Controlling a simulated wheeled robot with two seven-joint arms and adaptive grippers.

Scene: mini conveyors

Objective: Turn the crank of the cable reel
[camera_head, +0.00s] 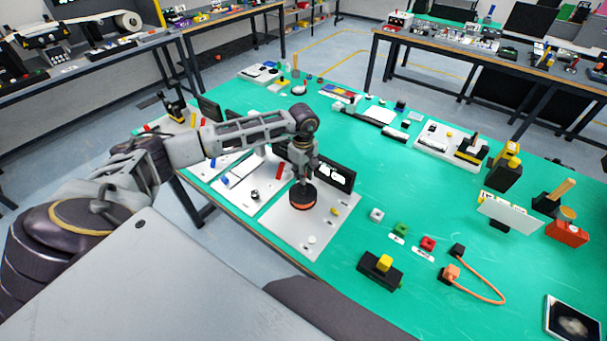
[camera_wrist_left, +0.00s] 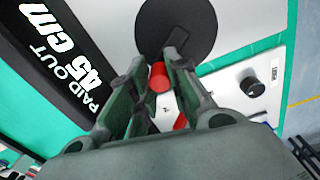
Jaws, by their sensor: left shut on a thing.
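The cable reel (camera_head: 303,196) is a dark disc with an orange-red rim, on a white base plate (camera_head: 287,226) near the table's front left edge. In the left wrist view the gripper (camera_wrist_left: 157,72) is shut on the red crank handle (camera_wrist_left: 158,78). A black display (camera_wrist_left: 70,60) beside the reel reads "PAID OUT 45 cm". My right gripper is out of view.
A black knob (camera_wrist_left: 252,87) stands on a white plate near the reel. To the right on the green table (camera_head: 360,226) are a black box with a yellow button (camera_head: 383,264), small coloured blocks and an orange cable (camera_head: 487,283). Several other devices stand farther back.

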